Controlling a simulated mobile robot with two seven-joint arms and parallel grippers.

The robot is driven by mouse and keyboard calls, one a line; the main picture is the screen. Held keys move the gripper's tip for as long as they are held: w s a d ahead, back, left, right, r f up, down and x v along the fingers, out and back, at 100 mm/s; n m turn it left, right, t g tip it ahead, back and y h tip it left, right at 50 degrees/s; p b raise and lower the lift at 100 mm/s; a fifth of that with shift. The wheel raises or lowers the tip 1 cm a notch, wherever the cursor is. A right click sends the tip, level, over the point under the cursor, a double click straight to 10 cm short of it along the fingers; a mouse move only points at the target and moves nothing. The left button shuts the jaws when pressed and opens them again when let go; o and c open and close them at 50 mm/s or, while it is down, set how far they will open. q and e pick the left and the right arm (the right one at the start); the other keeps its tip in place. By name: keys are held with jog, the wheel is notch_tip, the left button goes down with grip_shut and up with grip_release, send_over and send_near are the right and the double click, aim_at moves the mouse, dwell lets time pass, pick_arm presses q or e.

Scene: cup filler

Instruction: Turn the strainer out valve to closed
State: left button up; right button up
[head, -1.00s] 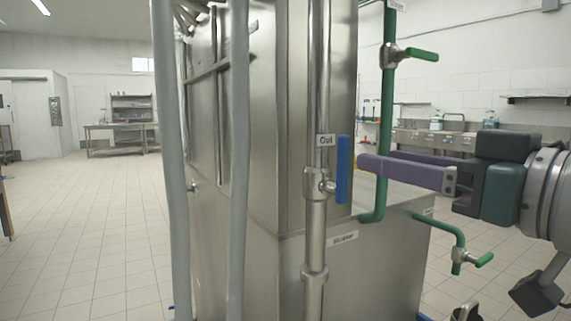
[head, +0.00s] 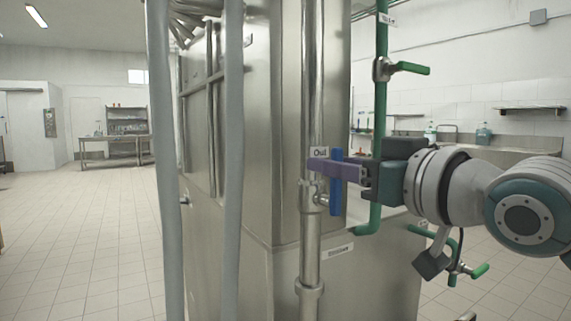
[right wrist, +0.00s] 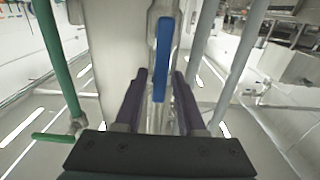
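The strainer out valve has a blue lever handle (head: 336,200) on a vertical steel pipe (head: 311,245), below a label reading "Out" (head: 320,152). The handle points upright, along the pipe. My right gripper (head: 318,165) reaches in from the right, its purple fingers level with the handle's upper part and hiding some of it. In the right wrist view, the fingers (right wrist: 160,75) are apart, with the blue handle (right wrist: 162,50) between them and a gap on each side. Contact cannot be made out. My left gripper is not in view.
A green pipe (head: 381,110) with a green-handled valve (head: 408,68) stands right of the steel pipe. Another green valve (head: 478,270) is low at the right. Grey pipes (head: 234,120) run at the left of the steel machine (head: 262,130). The tiled floor (head: 90,220) at left is clear.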

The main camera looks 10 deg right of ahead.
grip_shut()
dwell(1.1)
